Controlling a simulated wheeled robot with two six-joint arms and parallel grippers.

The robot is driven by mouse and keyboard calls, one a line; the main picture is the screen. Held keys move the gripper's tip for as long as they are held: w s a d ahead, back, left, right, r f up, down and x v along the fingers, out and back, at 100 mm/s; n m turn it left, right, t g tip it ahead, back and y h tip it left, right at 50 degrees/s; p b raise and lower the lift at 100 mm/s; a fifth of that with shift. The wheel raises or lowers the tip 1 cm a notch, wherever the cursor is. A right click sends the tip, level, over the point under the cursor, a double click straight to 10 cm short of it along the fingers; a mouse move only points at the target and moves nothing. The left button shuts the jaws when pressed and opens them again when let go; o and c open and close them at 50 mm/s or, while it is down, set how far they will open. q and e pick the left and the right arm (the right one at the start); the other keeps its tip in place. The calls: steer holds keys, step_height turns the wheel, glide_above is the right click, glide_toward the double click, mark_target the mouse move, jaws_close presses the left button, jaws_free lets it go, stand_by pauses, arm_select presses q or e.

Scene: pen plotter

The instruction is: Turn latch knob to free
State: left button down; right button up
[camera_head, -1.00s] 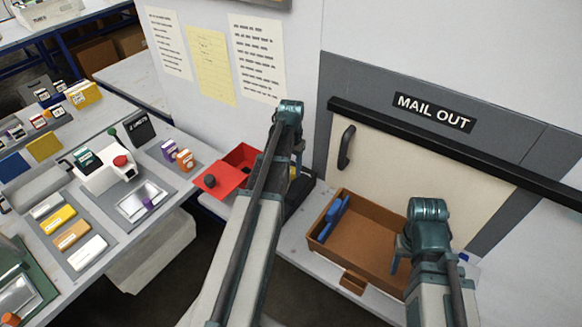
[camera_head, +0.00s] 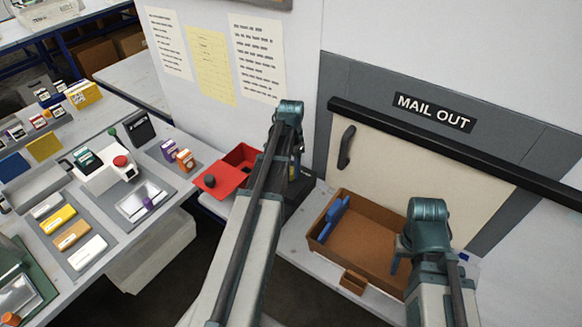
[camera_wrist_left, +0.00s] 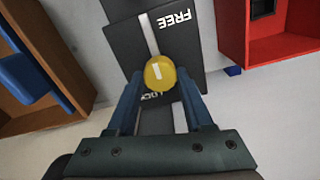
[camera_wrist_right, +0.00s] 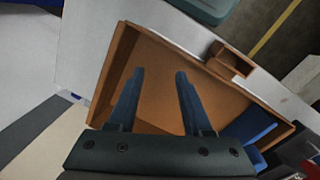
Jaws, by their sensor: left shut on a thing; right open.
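The yellow latch knob (camera_wrist_left: 160,76) has a short white mark on its top and sits on a dark latch box (camera_wrist_left: 120,52) in the left wrist view. The word FREE (camera_wrist_left: 176,20) is printed beyond the knob, and LOCK (camera_wrist_left: 158,96) is on the near side, partly hidden. The knob's mark points roughly along the white stripe towards the FREE end, slightly tilted. My left gripper (camera_wrist_left: 159,80) is shut on the knob, one finger at each side. In the head view my left arm hides most of the latch box (camera_head: 298,190). My right gripper (camera_wrist_right: 158,74) is open and empty above the brown tray.
The brown tray (camera_head: 352,282) with a blue item (camera_head: 333,218) stands right of the latch box. A red open box (camera_head: 222,176) is to its left. The MAIL OUT hatch (camera_head: 400,165) rises behind. A crowded table (camera_head: 120,240) lies at the left.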

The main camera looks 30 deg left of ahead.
mark_target(291, 170)
arm_select(q)
steer(key=shift+c, duration=1.5)
jaws_free()
step_height(291, 170, up, 14)
steer(key=p, duration=1.4)
steer(key=shift+f, duration=0.1)
